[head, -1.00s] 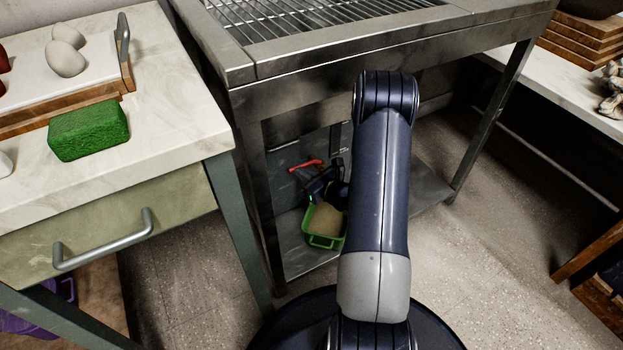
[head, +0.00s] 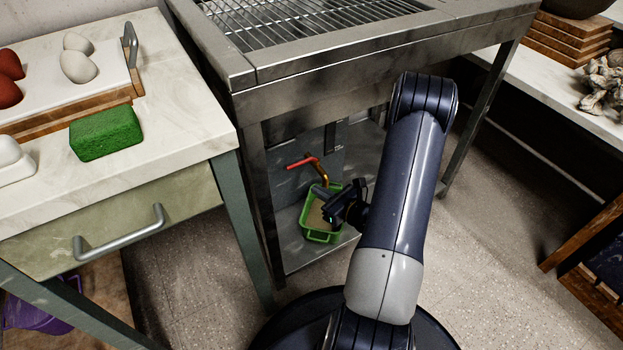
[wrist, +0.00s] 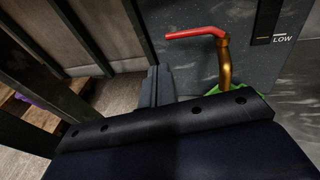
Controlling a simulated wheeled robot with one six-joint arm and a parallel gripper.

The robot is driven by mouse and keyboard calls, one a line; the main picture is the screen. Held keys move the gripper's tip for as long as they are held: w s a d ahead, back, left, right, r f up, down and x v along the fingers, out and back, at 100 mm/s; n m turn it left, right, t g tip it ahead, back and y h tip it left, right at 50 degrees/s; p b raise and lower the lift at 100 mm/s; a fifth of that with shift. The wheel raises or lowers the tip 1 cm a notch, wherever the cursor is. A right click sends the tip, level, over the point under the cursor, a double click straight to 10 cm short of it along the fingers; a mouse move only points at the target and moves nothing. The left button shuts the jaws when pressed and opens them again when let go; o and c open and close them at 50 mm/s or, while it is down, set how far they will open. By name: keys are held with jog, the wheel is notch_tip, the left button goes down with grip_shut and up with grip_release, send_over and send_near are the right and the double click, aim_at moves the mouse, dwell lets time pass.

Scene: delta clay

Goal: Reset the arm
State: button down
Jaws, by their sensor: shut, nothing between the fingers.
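My arm reaches up from my base and bends down toward the lower shelf of the metal grill stand. In the head view my gripper (head: 325,199) is small and dark, in front of or over the green bin (head: 308,236); I cannot tell its exact height. In the wrist view the fingers of my gripper (wrist: 156,88) are together with nothing between them. The green bin has sandy contents and sits on the low metal shelf. A valve with a red handle (head: 301,162) on a brass pipe (wrist: 226,65) is close behind the gripper.
The metal grill stand (head: 330,75) rises ahead, its legs near my arm. At left is a counter with a green sponge (head: 106,134), a tray of eggs (head: 30,83) and a drawer handle (head: 121,236). Floor to the right is clear up to a wooden crate (head: 592,300).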

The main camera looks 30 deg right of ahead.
jog(key=shift+s+r, duration=0.2)
jog(key=shift+s, duration=0.85)
